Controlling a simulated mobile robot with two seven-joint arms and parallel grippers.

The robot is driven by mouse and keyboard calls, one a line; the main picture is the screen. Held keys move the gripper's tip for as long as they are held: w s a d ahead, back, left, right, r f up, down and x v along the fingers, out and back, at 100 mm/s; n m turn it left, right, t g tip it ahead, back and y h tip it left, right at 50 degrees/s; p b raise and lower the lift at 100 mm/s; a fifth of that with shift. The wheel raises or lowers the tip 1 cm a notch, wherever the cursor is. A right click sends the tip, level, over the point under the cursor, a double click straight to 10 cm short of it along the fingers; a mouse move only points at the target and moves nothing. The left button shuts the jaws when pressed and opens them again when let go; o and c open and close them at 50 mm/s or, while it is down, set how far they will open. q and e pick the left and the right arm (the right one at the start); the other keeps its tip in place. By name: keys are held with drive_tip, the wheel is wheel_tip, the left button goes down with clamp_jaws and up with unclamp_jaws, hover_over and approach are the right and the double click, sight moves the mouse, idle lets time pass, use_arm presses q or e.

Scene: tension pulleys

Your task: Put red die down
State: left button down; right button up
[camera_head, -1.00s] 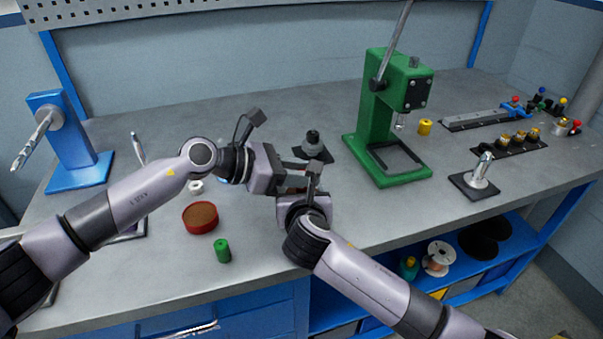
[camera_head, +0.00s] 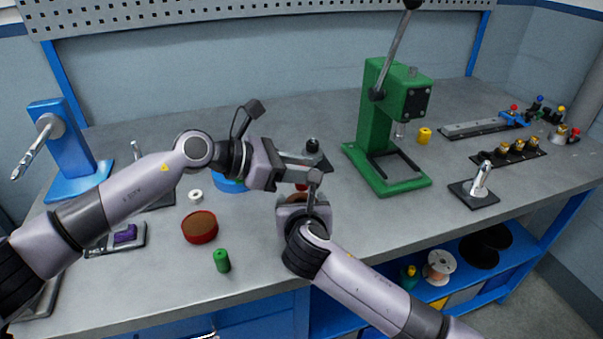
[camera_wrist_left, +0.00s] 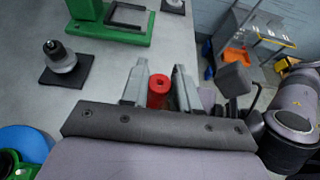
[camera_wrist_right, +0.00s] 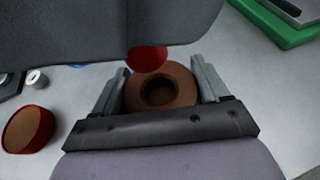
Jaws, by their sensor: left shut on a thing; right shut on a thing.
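The red die (camera_wrist_left: 158,92) is a small red cylinder with a hole in its end. It sits between the two fingers of my left gripper (camera_wrist_left: 160,68), which is shut on it above the bench. In the head view only a sliver of the die (camera_head: 301,187) shows under the left gripper (camera_head: 306,172). My right gripper (camera_wrist_right: 160,68) is shut on a brown round piece (camera_wrist_right: 178,80) with a central hole. The red die (camera_wrist_right: 147,58) overlaps this piece's edge in the right wrist view; I cannot tell whether they touch.
The two grippers are close together. A red round dish with a brown top (camera_head: 199,227), a green cylinder (camera_head: 222,260) and a white ring (camera_head: 195,196) stand left on the bench. A green press (camera_head: 385,130) stands behind right. Bench right of my right gripper is clear.

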idle(0.6)
use_arm(q)
drive_tip(key=s+a, duration=0.7)
drive_tip(key=a, duration=0.4)
drive_tip(key=s+a, duration=0.7)
drive_tip(key=a, duration=0.4)
drive_tip(key=f, duration=1)
drive_tip(key=shift+w, duration=0.25)
drive_tip(key=shift+f, duration=0.2)
drive_tip(key=c, duration=0.8)
unclamp_jaws()
drive_tip(key=shift+c, duration=0.2)
drive_tip(key=shift+r, duration=0.15)
